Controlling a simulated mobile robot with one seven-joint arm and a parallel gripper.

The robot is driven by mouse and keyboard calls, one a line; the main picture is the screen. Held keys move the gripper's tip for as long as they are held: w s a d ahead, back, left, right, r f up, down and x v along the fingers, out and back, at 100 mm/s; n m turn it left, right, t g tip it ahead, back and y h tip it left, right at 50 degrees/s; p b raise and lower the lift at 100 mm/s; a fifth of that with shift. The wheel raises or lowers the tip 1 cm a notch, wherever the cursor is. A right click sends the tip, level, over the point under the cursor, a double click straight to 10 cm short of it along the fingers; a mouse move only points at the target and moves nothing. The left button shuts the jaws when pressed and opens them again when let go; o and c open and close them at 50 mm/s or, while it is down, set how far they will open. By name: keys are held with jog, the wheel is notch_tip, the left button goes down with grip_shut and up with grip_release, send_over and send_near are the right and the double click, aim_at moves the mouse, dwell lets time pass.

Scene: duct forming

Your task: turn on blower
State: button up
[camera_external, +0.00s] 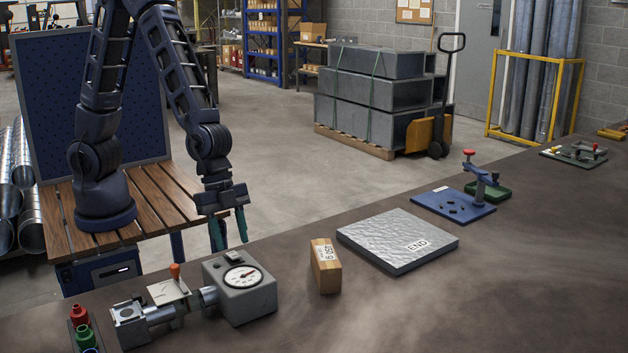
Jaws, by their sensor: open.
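A grey box with a round white dial (242,277) stands at the front left of the dark bench. A short pipe joins it to a small metal block (131,318) on its left. An orange-tipped lever (175,272) stands upright by a pale plate between them. This may be the blower; no label shows, and I cannot tell whether it is running. My gripper (229,230) hangs pointing down behind and above the dial box, apart from it. Its two greenish fingers are spread with nothing between them.
Red, green and blue knobs (83,330) stand at the bench's front left. A blue fixture (453,204) stands farther right. The front right bench top is clear.

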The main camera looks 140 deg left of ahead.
aim_at(236, 256)
jog(key=shift+x, duration=1.35)
jog(key=shift+c, duration=0.4)
grip_shut()
jog(key=shift+w+d+g, duration=0.1)
jog(key=shift+w+g, duration=0.1)
jog(key=shift+g, duration=0.8)
jog(key=shift+w+f+g, duration=0.1)
jog(key=shift+w+g, duration=0.05)
jog(key=shift+g, duration=0.25)
jog(key=shift+w+g, duration=0.1)
jog(key=shift+g, duration=0.6)
